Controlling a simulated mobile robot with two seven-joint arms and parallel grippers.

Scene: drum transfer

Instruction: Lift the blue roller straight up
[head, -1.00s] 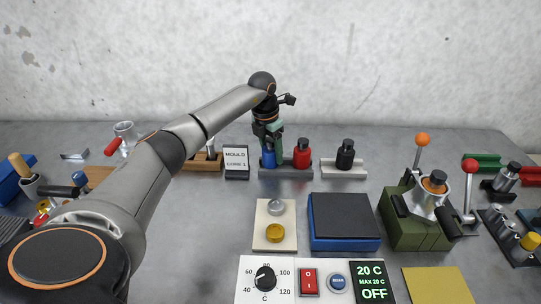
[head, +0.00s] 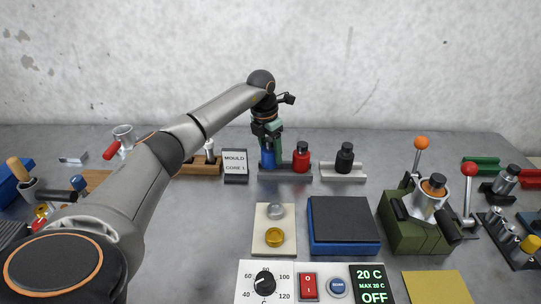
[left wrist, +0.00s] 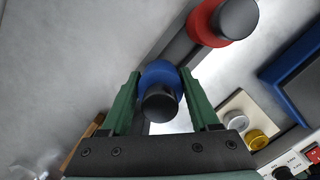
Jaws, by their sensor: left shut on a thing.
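The blue roller (head: 267,159) is upright at the left end of the dark rack (head: 285,173), beside the red roller (head: 301,160). Its lower end looks to be at the rack; I cannot tell whether there is a gap. My left gripper (head: 268,141) comes down from above and is shut on the blue roller. In the left wrist view the green fingers (left wrist: 160,82) stand on both sides of the blue roller (left wrist: 160,72), and its black knob points at the camera. The red roller (left wrist: 206,22) shows apart from the fingers there. My right gripper is not in view.
A black roller (head: 344,157) stands on a pale rack to the right. The mould sign (head: 235,165) and a wooden block (head: 200,165) are close on the left. A blue box with a dark top (head: 343,222) lies in front. The space above the rack is clear.

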